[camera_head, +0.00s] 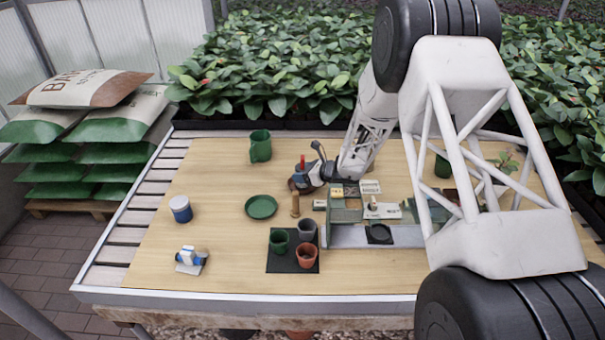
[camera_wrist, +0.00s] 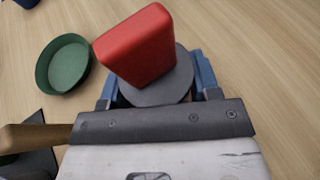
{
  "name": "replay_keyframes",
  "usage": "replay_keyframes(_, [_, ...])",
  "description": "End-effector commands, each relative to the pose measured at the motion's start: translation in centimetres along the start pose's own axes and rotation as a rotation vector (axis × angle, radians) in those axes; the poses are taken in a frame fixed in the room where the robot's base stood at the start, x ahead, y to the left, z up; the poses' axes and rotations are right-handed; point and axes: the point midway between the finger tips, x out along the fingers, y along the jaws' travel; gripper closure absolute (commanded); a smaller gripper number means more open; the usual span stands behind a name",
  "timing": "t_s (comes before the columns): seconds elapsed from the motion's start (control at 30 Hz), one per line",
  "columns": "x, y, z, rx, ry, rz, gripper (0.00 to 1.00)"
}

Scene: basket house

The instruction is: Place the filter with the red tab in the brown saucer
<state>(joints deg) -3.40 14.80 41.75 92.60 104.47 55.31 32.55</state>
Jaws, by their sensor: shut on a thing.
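The filter with the red tab (camera_wrist: 138,45) shows in the wrist view as a red block on a grey round disc. It sits between the blue fingers of my gripper (camera_wrist: 158,88), which is shut on it. In the head view the red tab (camera_head: 302,160) stands up at my gripper (camera_head: 302,178), over the table's middle. A small brown patch (camera_head: 292,185) shows at the gripper's left edge; I cannot tell whether it is the brown saucer. No brown saucer shows clearly in either view, and the area under the gripper is hidden.
A green saucer (camera_head: 261,207) lies left of my gripper. A wooden-handled tool (camera_head: 295,206) stands near it. Several pots, including a terracotta one (camera_head: 306,255), stand on a dark mat. An organiser (camera_head: 350,215) lies right. The table's left half (camera_head: 190,160) has free room.

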Motion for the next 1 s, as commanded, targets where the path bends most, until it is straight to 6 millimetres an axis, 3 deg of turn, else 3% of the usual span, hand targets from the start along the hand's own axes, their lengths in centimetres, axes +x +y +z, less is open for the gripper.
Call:
replay_keyframes(0.4, [0.13, -0.01, -0.28, 0.000, 0.000, 0.000, 0.69])
replay_keyframes(0.43, [0.11, -0.01, -0.25, -0.001, -0.001, 0.000, 0.39])
replay_keyframes(0.57, [0.10, -0.01, -0.25, 0.000, 0.000, 0.000, 0.19])
replay_keyframes(1.0, [-0.07, 0.00, 0.07, 0.000, 0.000, 0.000, 0.18])
